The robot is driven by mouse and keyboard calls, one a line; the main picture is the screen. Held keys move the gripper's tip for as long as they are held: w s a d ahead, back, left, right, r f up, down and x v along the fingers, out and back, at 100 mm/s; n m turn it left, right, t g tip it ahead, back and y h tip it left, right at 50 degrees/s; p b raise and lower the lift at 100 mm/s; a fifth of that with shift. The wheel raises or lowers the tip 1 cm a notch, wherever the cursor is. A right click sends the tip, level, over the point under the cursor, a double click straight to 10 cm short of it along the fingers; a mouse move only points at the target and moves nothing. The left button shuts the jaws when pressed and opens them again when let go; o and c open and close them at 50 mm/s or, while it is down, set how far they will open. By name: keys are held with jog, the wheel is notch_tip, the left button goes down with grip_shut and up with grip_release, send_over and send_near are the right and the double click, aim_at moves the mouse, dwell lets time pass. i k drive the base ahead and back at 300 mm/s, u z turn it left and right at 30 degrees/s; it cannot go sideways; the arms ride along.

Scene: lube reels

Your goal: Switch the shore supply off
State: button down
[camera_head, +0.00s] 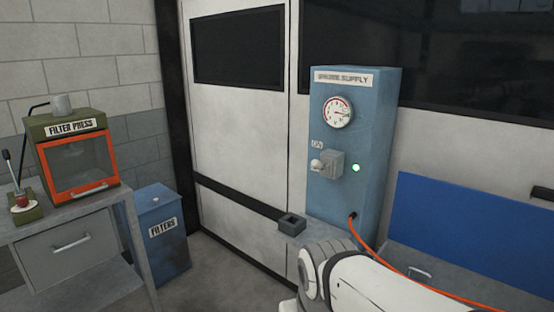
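The shore supply (349,215) is a blue upright cabinet with a white name label, standing on a grey ledge against the pale wall. A round gauge (338,112) with a red arc is on its upper front. Below it, a grey switch box (331,164) carries a pale knobbed lever (318,164) that sticks out to the left. A small label above the lever seems to read ON. A green lamp (356,168) glows right of the switch. My white arm shows at the bottom right, below the cabinet. My gripper is not in view.
An orange cable (385,264) runs from the cabinet's base to the lower right. A small dark open box (291,223) sits on the ledge. At left are a filter press (75,130) on a grey bench and a blue FILTERS bin (163,240). Floor between is clear.

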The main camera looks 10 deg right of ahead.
aim_at(316, 164)
jog(key=z, duration=0.15)
jog(key=i, duration=0.85)
jog(key=u, duration=0.05)
